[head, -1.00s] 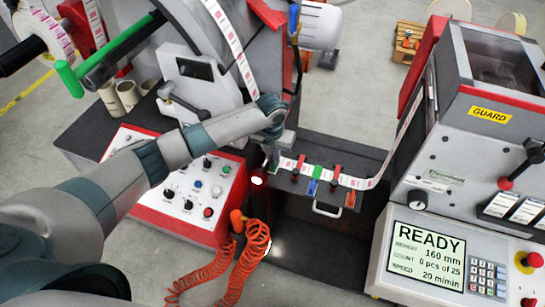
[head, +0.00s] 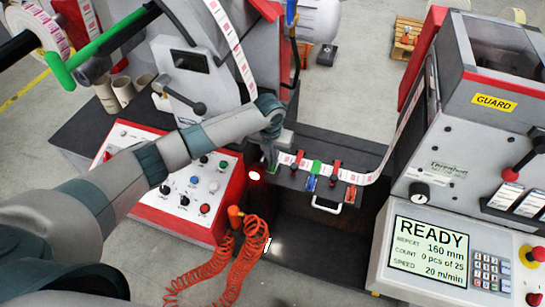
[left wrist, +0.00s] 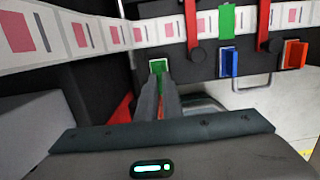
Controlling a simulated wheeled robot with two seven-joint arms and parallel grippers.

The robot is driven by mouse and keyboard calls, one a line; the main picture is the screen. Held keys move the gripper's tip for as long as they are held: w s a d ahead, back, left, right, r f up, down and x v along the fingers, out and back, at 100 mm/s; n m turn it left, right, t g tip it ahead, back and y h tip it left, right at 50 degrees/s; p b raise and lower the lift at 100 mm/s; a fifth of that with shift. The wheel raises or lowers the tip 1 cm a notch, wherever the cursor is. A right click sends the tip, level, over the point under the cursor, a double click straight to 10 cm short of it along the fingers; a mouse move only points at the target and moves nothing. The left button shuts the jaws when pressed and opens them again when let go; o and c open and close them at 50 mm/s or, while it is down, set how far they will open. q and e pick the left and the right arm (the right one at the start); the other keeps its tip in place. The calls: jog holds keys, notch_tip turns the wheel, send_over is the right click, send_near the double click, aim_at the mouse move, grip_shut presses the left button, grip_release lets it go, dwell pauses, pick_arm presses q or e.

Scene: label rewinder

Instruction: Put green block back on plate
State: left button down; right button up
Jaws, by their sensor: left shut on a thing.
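The dark plate (head: 295,181) lies between the two machines, with the label strip (head: 345,180) running across it. My left gripper (left wrist: 158,84) is at the plate's left end, shut on a small green block (left wrist: 158,66). In the wrist view this block shows at the fingertips against the plate's front face, level with a blue block (left wrist: 229,62) and an orange block (left wrist: 294,53). I cannot tell whether it touches the plate. In the head view my left gripper (head: 272,158) mostly hides it. A second green piece (left wrist: 227,20) lies across the strip. My right gripper is not in view.
Two red clamps (head: 299,160) (head: 334,171) stand over the strip. A white handle (head: 326,207) is below the plate. A red-edged control panel (head: 190,190) is at left, an orange coiled hose (head: 215,265) in front, and the READY console (head: 430,245) at right.

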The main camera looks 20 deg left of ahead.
pick_arm(q)
jog(key=shift+f, duration=0.5)
jog(key=shift+r, duration=0.15)
jog(key=shift+f, duration=0.3)
jog(key=shift+f+b, duration=0.65)
jog(key=shift+f, duration=0.25)
jog(key=shift+f, duration=0.45)
dwell(0.4)
jog(key=c, duration=1.8)
grip_release()
jog(key=shift+c, duration=0.2)
